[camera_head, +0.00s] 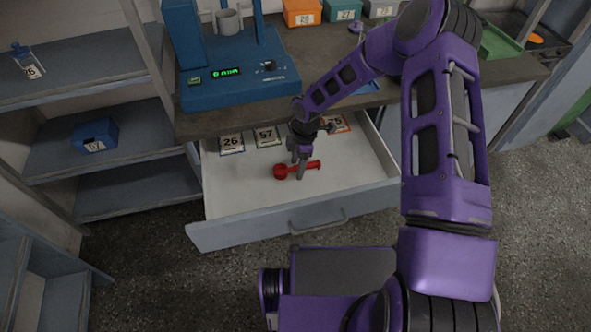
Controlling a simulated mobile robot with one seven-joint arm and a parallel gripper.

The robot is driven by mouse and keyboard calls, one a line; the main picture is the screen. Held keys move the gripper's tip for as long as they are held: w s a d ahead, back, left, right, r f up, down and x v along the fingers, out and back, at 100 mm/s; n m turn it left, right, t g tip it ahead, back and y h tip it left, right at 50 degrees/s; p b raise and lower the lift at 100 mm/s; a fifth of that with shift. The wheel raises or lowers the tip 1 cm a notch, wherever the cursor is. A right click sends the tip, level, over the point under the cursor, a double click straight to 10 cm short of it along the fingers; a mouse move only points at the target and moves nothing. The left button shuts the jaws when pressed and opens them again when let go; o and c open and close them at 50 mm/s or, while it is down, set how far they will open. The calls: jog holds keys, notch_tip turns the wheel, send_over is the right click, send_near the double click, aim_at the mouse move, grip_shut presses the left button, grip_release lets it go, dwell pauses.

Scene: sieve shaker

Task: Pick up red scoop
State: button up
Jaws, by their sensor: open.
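The red scoop (281,172) lies in an open drawer (240,198), with its round bowl to the left and its handle to the right. My gripper (299,173) points down into the drawer at the scoop's handle. Its fingers are open and appear to be on either side of the handle. Part of the handle is hidden behind a finger. I cannot tell whether the fingers touch it.
Numbered cards, one reading 26 (231,142) and one reading 57 (267,136), lie at the back of the drawer. The blue shaker machine (236,88) stands on the countertop (200,124) above. The drawer's front half is mostly clear.

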grip_shut()
jog(key=shift+r, duration=0.15)
dwell(0.4)
notch_tip(320, 180, up, 10)
jog(key=p, duration=0.1)
jog(key=shift+p, duration=0.3)
jog(key=c, duration=0.7)
grip_release()
jog(key=shift+c, duration=0.2)
grip_shut()
